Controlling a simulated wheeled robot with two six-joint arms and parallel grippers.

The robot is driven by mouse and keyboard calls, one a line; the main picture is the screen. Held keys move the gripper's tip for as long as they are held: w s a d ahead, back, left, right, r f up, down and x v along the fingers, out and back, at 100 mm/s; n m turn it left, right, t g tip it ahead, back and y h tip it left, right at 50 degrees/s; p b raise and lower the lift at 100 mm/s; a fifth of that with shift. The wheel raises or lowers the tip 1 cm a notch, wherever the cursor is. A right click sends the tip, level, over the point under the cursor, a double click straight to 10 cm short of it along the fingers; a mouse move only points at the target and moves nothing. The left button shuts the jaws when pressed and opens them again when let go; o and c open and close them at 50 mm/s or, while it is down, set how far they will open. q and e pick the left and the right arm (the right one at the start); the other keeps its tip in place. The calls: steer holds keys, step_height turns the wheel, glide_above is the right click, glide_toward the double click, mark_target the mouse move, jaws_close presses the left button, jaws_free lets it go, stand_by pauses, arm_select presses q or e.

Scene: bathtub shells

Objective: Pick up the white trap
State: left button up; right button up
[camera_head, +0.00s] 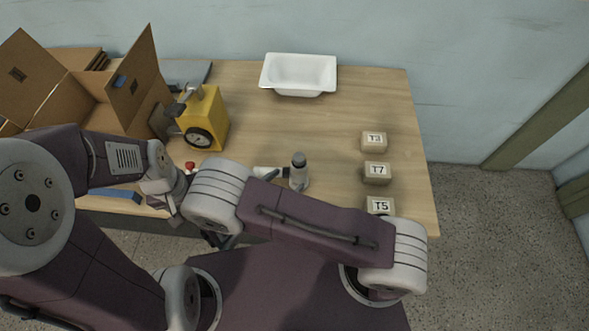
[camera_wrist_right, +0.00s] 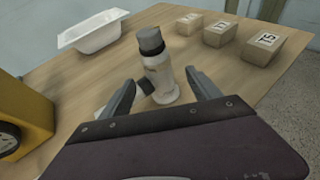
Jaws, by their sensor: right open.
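The white trap (camera_head: 299,172) stands upright near the front of the table, with a grey cap on top and a white side pipe reaching left. In the right wrist view the trap (camera_wrist_right: 162,80) stands ahead of my open right gripper (camera_wrist_right: 162,92), between the lines of its two fingers. Nothing is clamped in it, and whether a finger touches the trap cannot be told. In the head view my right forearm covers the front of the trap and most of that gripper.
A white bathtub shell (camera_head: 299,75) lies at the back. Blocks marked T3 (camera_head: 374,142), T7 (camera_head: 377,172) and T5 (camera_head: 380,205) stand along the right. A yellow device with a dial (camera_head: 207,112) and an open cardboard box (camera_head: 100,88) are on the left. The table's middle is clear.

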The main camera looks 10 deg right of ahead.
mark_target(294, 174)
steer(key=shift+w+d+f, duration=0.2)
steer(key=shift+w+d, duration=0.25)
steer(key=shift+w, duration=0.1)
steer(key=shift+w+d+f+p, duration=0.3)
steer(key=shift+w+p, duration=0.2)
steer(key=shift+w, duration=0.1)
steer(key=shift+s+a, duration=0.1)
steer(key=p+x, duration=0.1)
steer(key=x, duration=0.5)
steer(key=shift+d+p, duration=0.25)
steer(key=shift+p, duration=0.05)
steer(key=shift+f, duration=0.1)
arm_select(q)
steer(key=shift+a+r, duration=0.2)
steer(key=shift+r, duration=0.4)
steer(key=shift+a+r, duration=0.2)
steer(key=shift+r, duration=0.35)
arm_select(e)
steer(key=shift+s+a, duration=0.1)
steer(key=shift+c, duration=0.3)
arm_select(q)
steer(key=shift+d, duration=0.1)
arm_select(e)
jaws_close()
